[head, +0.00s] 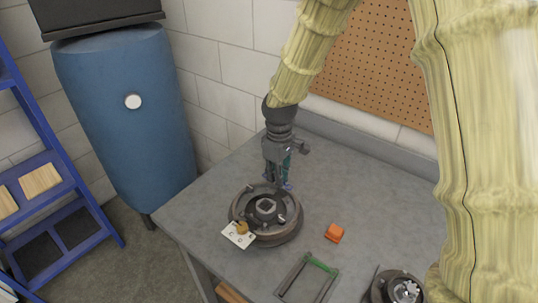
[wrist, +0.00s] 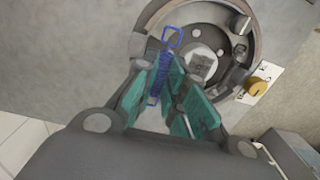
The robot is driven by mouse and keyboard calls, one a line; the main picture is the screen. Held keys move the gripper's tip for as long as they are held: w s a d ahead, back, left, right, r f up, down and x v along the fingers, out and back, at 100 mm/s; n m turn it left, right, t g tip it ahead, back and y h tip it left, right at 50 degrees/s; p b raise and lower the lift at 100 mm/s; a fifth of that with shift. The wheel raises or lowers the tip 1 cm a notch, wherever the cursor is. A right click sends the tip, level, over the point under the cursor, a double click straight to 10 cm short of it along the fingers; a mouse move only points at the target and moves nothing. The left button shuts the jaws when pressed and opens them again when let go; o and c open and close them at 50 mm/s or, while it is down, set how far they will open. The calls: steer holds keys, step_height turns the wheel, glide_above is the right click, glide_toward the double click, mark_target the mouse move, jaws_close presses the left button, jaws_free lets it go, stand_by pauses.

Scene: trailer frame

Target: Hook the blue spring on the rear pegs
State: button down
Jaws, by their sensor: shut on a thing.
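The blue spring (wrist: 160,78) shows in the wrist view as a coil with a wide wire loop at its upper end. My gripper (wrist: 172,88) is shut on it with teal finger pads, which partly hide its lower part. In the head view my gripper (head: 283,168) points down just behind the round drum brake assembly (head: 266,235), and only a bit of blue shows at its tip. In the wrist view the spring's loop overlaps the left part of the drum (wrist: 252,52). Pegs stand out on the drum's face; I cannot tell whether the loop touches any.
A white tag (head: 231,236) with a brass knob (head: 242,228) lies at the drum's front left edge. An orange block (head: 334,233), a dark open frame (head: 321,264) and another round part (head: 404,289) sit on the grey bench (head: 355,185). A wall is behind.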

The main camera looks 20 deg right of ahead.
steer(key=shift+w+f, duration=0.1)
steer(key=shift+w, duration=0.3)
steer(key=s+b, duration=0.1)
steer(key=s+f+b, duration=0.1)
steer(key=s+b, duration=0.1)
steer(key=shift+s, duration=0.25)
steer(key=w+f, duration=0.3)
steer(key=shift+f+b, duration=0.15)
steer(key=shift+b, duration=0.15)
steer(key=shift+s+r, duration=0.35)
steer(key=shift+s, duration=0.5)
steer(key=shift+w+f, duration=0.4)
steer(key=shift+w, duration=0.15)
steer(key=shift+s+r, duration=0.25)
steer(key=shift+s+r+p, duration=0.15)
steer(key=shift+s+p, duration=0.05)
steer(key=shift+p, duration=0.25)
steer(key=shift+w+f, duration=0.2)
steer(key=shift+f, duration=0.05)
steer(key=shift+f+p, duration=0.9)
steer(key=shift+p, duration=0.15)
stand_by(1.5)
